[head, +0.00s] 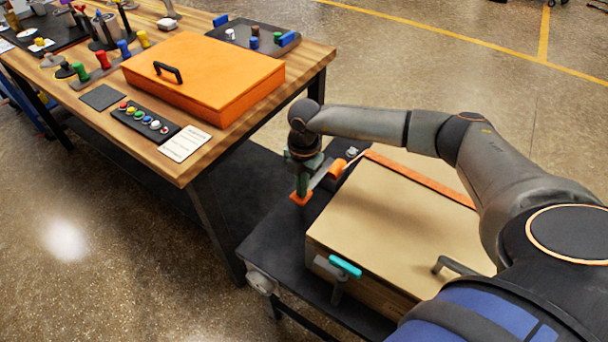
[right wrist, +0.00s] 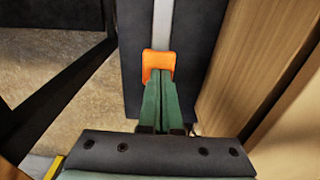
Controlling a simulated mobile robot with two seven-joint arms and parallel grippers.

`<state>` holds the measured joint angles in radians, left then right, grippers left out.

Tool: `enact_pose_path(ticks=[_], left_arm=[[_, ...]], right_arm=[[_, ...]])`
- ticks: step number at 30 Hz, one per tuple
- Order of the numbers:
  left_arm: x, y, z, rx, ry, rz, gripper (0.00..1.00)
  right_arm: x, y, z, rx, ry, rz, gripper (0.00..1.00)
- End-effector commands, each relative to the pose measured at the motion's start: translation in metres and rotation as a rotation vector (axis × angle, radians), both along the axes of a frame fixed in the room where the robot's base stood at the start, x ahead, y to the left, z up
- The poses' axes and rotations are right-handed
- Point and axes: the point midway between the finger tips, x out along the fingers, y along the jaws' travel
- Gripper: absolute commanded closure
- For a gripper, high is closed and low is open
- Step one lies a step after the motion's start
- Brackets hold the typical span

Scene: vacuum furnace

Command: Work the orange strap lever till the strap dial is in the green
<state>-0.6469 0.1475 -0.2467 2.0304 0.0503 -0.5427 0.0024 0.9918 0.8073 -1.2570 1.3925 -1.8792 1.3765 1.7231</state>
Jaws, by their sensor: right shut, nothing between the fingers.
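The orange strap (head: 425,180) runs along the far side of the tan box (head: 380,230). An orange bracket (head: 336,169) sits at the strap's near-left end. The strap lever's orange end (head: 300,199) sticks out low to the left, and in the right wrist view it is an orange block (right wrist: 158,60) on a grey bar. My right gripper (head: 302,183) points down at this end. Its green fingers (right wrist: 160,100) are together, their tips at or against the block; contact cannot be told. A small pale fitting (head: 352,152) stands by the bracket; no dial reading is legible. My left gripper is out of view.
The box stands on a dark low table (head: 262,240) with a teal-handled clamp (head: 345,266) at its front. A wooden bench (head: 190,172) at left carries an orange case (head: 205,75) and coloured buttons. Open floor lies behind and at front left.

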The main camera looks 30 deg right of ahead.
Motion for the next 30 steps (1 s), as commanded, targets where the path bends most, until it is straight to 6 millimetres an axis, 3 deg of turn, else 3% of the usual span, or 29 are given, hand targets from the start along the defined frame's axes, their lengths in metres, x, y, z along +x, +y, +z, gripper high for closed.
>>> enact_pose_path(ticks=[12, 30], left_arm=[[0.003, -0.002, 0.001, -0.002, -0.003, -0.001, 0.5], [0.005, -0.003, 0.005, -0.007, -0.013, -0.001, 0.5]], right_arm=[[-0.004, 0.007, -0.029, -0.028, -0.007, -0.001, 1.0], [-0.005, 0.009, -0.037, -0.027, -0.006, 0.0, 1.0]])
